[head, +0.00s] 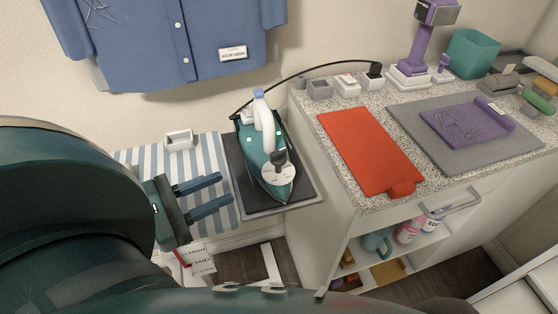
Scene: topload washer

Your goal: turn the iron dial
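A teal and white iron (284,187) rests on a dark pad (240,187) at the left of the counter, its pointed tip toward me. Its handle is white, and a round white dial (277,176) with a dark part at its upper edge sits on its front top. My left gripper (226,189) is left of the iron, over the striped board cover, with its two blue fingers apart and nothing between them. The fingers point toward the iron but are apart from the dial. My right gripper does not show.
A striped ironing surface (211,152) holds a small white tray (179,140). A black cord (300,72) runs behind the iron. A blue shirt (185,40) hangs behind.

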